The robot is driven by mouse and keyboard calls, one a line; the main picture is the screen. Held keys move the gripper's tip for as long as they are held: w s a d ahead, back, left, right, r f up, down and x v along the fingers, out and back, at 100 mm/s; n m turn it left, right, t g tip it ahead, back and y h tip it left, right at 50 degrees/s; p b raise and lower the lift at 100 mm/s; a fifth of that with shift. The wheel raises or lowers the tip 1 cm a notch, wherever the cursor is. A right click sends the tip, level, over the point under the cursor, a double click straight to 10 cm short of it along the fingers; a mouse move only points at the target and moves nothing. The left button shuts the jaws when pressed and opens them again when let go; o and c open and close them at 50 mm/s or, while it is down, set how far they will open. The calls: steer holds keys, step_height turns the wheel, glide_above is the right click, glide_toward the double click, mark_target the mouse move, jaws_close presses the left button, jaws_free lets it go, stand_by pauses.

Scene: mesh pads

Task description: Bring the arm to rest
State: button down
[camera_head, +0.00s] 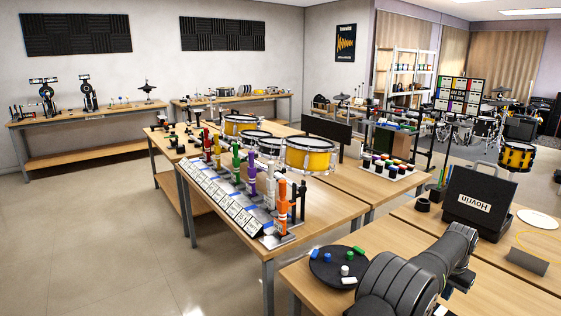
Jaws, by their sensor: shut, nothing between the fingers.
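My dark grey arm (420,268) rises from the bottom edge at the right and bends over the wooden table (520,282) nearest me. Its far end turns down to my gripper (461,283), which shows only as a small dark shape just above the table area. It is shut with nothing in it. The fingertips are mostly hidden by the arm, and I cannot tell how high they are above the table.
A round black pad (322,270) with several small coloured pieces lies left of my arm. A drum table (335,212) stands beyond.

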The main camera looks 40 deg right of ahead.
mark_target(439, 313)
steer(key=shift+r, duration=0.3)
steer(key=shift+f, duration=3.5)
steer(key=shift+r, duration=4.55)
steer(key=s+a+r+y, duration=0.1)
steer(key=s+a+r, duration=0.3)
steer(key=a, duration=0.5)
steer(key=shift+a+r+y, duration=0.4)
steer(key=shift+r, duration=0.25)
steer(key=shift+w+d, duration=0.1)
